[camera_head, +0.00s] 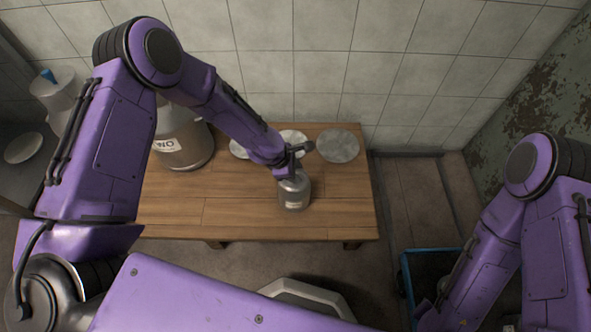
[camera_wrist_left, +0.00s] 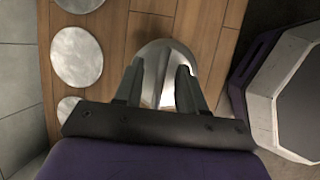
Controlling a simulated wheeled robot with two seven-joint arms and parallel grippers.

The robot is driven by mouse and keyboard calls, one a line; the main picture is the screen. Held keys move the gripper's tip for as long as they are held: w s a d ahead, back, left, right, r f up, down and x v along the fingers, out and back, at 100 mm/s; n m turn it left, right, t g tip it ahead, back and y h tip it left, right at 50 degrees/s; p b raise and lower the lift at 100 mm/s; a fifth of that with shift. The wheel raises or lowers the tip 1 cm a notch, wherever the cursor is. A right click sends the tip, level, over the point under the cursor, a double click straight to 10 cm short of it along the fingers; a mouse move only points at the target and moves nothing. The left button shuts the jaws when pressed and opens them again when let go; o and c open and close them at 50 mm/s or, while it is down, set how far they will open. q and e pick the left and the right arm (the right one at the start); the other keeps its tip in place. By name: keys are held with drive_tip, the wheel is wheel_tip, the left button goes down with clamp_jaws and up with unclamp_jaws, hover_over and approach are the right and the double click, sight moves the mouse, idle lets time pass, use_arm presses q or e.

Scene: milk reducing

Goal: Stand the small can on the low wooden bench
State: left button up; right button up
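The small metal can (camera_head: 293,193), with a pale label, is upright at the front right of the low wooden bench (camera_head: 240,212). Whether its base touches the boards is hard to tell. My left gripper (camera_head: 296,172) is at the can's top. In the left wrist view, its dark fingers (camera_wrist_left: 160,82) lie on either side of a bright part of the can (camera_wrist_left: 163,48). Whether they press on it cannot be told. My right arm is at the lower right; its gripper does not show.
A larger labelled can (camera_head: 183,145) stands on the bench's left. Pale round discs lie along the back, one at the right (camera_head: 338,145). A blue-rimmed crate (camera_head: 404,275) is on the floor at right. The bench's right front is bare.

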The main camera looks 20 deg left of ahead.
use_arm(q)
drive_tip(key=p+v, duration=0.3)
drive_tip(key=v, duration=0.9)
drive_tip(key=s+a+f+m+y, duration=0.2)
drive_tip(key=s+a+f+m, duration=0.1)
drive_tip(key=s, duration=0.5)
drive_tip(key=s+a+f+m+y, duration=0.2)
drive_tip(key=s+a+f+m, duration=0.2)
drive_tip(key=s, duration=0.5)
drive_tip(key=s+a+f+m+y, duration=0.3)
drive_tip(key=s+a+f+m, duration=0.1)
drive_tip(key=s+a+m, duration=0.2)
drive_tip(key=s+m, duration=0.1)
drive_tip(key=s, duration=0.1)
drive_tip(key=shift+s+f, duration=0.25)
drive_tip(key=shift+s, duration=0.05)
